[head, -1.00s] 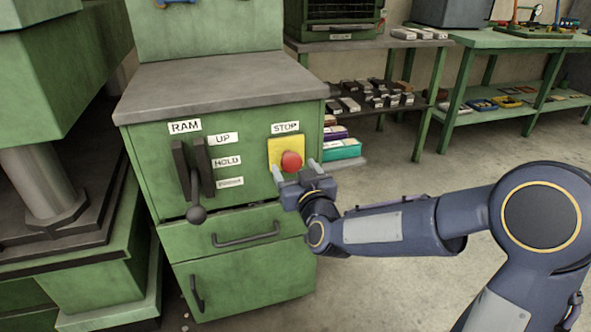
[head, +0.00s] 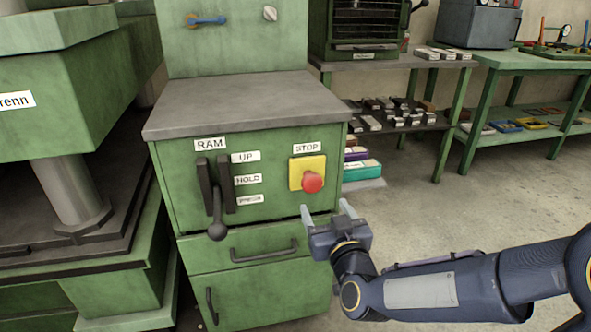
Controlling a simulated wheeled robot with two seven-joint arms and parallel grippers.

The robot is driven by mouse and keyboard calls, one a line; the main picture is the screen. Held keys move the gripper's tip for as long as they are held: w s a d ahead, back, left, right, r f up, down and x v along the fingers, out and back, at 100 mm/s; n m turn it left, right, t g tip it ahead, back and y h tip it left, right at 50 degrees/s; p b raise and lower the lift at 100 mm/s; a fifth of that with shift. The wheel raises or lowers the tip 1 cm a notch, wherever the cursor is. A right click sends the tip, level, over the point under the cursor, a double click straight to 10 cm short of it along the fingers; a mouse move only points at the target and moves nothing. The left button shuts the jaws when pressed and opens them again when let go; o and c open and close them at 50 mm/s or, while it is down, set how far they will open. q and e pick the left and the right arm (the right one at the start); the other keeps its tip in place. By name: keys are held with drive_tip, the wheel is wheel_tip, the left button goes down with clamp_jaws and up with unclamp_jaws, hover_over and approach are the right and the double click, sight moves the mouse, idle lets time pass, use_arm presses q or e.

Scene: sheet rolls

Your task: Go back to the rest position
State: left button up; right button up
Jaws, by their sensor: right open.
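My right gripper (head: 327,214) is open and empty. It sits below and a little right of the red stop button (head: 313,182), apart from it, in front of the green cabinet's right side. The button stands on a yellow plate (head: 297,167) under a STOP label. My right arm (head: 440,288) reaches in from the lower right. My left gripper is not in view.
The green control cabinet (head: 250,294) has a ram lever (head: 217,229) hanging low in its slot. A green press (head: 60,110) stands at the left. Shelves (head: 408,63) and a green workbench (head: 515,60) stand behind. The floor (head: 455,215) at right is clear.

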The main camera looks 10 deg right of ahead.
drive_tip(key=s+d+f+m+g+y, duration=0.1)
drive_tip(key=s+f+g, duration=0.25)
drive_tip(key=s, duration=0.55)
drive_tip(key=s+d+f+g+y, duration=0.1)
drive_tip(key=s+f+g, duration=0.1)
drive_tip(key=s+g, duration=0.5)
drive_tip(key=s+d+f+m+g+y, duration=0.1)
drive_tip(key=s+d+f+g, duration=0.1)
drive_tip(key=s, duration=0.9)
wheel_tip(320, 180, up, 37)
drive_tip(key=p, duration=3.7)
drive_tip(key=shift+w+a+f, duration=0.15)
drive_tip(key=shift+w+a, duration=0.1)
drive_tip(key=shift+w, duration=0.2)
